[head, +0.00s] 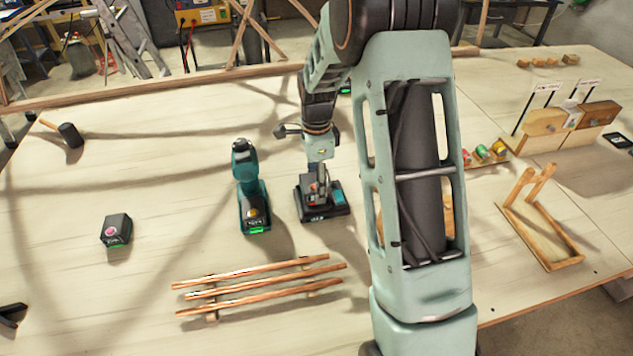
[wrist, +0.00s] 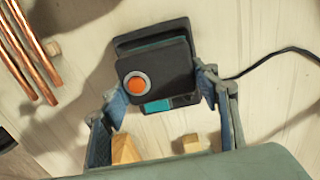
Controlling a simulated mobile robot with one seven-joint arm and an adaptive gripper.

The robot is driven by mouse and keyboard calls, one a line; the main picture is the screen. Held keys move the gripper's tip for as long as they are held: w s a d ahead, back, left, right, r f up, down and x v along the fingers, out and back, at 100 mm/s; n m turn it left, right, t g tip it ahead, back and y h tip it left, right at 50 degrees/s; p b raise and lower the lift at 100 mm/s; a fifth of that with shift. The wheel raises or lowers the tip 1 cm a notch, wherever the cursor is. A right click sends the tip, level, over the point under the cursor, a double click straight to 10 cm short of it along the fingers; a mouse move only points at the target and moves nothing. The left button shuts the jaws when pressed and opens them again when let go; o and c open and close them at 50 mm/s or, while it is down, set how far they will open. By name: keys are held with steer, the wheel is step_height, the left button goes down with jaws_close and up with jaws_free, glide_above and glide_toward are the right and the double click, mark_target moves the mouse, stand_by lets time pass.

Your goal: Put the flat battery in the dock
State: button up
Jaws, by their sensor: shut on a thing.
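My gripper (head: 318,181) is at the charging dock (head: 335,210), left of my forearm. In the wrist view my gripper's (wrist: 162,86) fingers are shut on the sides of a dark battery (wrist: 163,58) with an orange round button. The dock (wrist: 158,105), black with a teal part, shows behind this battery. I cannot tell whether the battery is seated in the dock or just above it. A teal drill (head: 245,172) stands to the left on a base with a green light. Another dark battery (head: 116,230), with a pink button and green light, lies further left.
A mallet (head: 70,135) lies far left. A wooden frame (head: 540,225) and small coloured spools (head: 490,152) are on the right. The left tabletop has clear room.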

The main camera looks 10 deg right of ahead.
steer(key=shift+f+b, duration=0.85)
steer(key=shift+f, duration=0.2)
stand_by(0.8)
steer(key=o, duration=1.5)
steer(key=shift+o, duration=0.2)
steer(key=shift+r+p, duration=2.25)
steer(key=shift+r, duration=1.35)
